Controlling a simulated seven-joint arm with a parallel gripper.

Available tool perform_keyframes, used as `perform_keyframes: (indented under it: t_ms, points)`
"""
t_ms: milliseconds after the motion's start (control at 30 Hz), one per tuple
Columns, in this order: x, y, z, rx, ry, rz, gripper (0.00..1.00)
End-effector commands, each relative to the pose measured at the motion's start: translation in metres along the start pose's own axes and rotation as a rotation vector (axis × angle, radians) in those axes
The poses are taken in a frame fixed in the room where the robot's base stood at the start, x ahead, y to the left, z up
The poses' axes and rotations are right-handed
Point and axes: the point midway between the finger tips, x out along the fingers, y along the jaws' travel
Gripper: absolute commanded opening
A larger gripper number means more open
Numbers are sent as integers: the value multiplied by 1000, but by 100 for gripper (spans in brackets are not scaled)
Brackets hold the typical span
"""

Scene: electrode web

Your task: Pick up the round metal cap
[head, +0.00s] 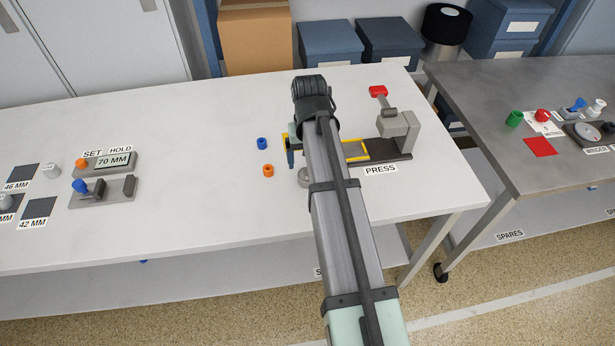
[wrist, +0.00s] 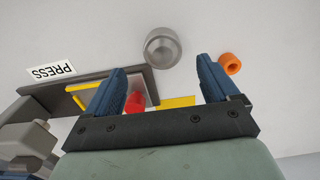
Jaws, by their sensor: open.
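The round metal cap (wrist: 162,46) is a grey disc with a lighter raised middle, lying on the white table. In the head view the cap (head: 303,178) shows only in part beside my arm, which hides the rest. In the wrist view my gripper (wrist: 164,66) is open, its two blue fingers apart. The cap appears just beyond the fingertips, about midway between them, with nothing held. The height of the fingers over the table is hard to tell. In the head view my arm hides most of the gripper.
The press (head: 398,132), with a dark base and yellow-marked area, stands right of my arm. A red piece (wrist: 135,102) shows between the fingers, near the yellow marking.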

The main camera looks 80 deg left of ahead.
Motion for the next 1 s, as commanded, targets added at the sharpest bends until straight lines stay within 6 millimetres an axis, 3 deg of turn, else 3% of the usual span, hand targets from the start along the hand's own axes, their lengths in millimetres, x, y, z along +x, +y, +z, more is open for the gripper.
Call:
perform_keyframes:
  t_ms: [367,733,1000]
  points:
    - [19,-1,0,0,0,0,88]
    - [61,-4,1,0,0,0,88]
    - [64,-4,1,0,1,0,88]
